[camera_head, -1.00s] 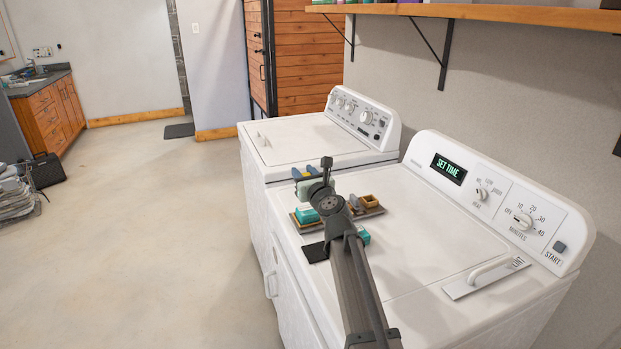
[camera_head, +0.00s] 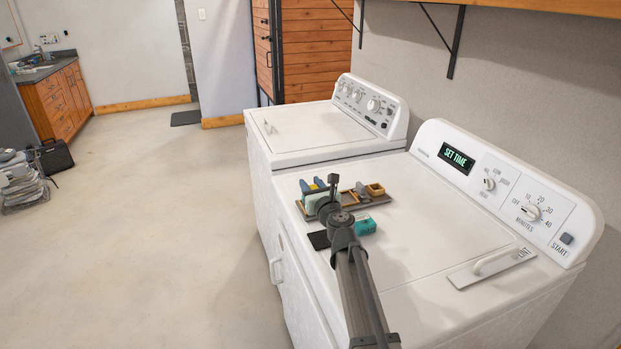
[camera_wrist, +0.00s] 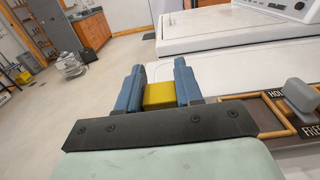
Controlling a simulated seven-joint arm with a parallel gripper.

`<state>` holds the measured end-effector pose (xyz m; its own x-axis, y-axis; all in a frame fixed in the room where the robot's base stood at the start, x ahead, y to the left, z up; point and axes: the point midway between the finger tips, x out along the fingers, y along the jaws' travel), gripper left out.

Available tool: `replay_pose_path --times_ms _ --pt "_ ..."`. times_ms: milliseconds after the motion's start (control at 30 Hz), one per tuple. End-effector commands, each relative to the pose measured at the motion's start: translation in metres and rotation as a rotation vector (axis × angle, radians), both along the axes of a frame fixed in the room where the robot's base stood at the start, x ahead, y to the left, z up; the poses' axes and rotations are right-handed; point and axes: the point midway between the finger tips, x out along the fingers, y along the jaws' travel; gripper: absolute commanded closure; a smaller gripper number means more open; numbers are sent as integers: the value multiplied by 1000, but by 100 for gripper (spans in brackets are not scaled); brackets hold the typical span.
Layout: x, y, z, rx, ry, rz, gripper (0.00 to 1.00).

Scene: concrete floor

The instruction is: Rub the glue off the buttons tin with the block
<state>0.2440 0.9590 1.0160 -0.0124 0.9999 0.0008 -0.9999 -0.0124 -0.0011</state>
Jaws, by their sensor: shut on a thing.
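My gripper (camera_wrist: 158,82) has two blue fingers shut on a yellow block (camera_wrist: 159,95) in the wrist view. In the head view my gripper (camera_head: 312,185) is over the left part of a tray on the front washer's lid, and the block is not clear there. A teal box (camera_head: 366,226) lies on the lid just in front of the tray, right of my arm, partly covered by it. I cannot read a label on it, nor tell whether it is the buttons tin. No glue is discernible. My gripper and arm hide part of the tray.
The tray (camera_head: 346,204) holds a grey piece (camera_head: 360,188) and a small wooden box (camera_head: 376,189) at its right. A black pad (camera_head: 318,240) lies near the front edge. The lid's right side (camera_head: 430,235) is free. A control panel (camera_head: 505,190) rises behind.

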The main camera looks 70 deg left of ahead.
Motion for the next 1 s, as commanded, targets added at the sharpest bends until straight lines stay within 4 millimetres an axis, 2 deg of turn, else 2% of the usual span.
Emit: replay_pose_path --times_ms 33,633,733,800,933,1000 --pt "8 1 0 0 -1 -4 95" --pt "62 1 -1 0 -1 -4 95" --pt "48 0 -1 -1 -2 -1 95" --pt "41 0 5 0 -1 0 100" --pt "27 -1 16 0 0 2 100" --pt "20 -1 14 -2 2 5 100"
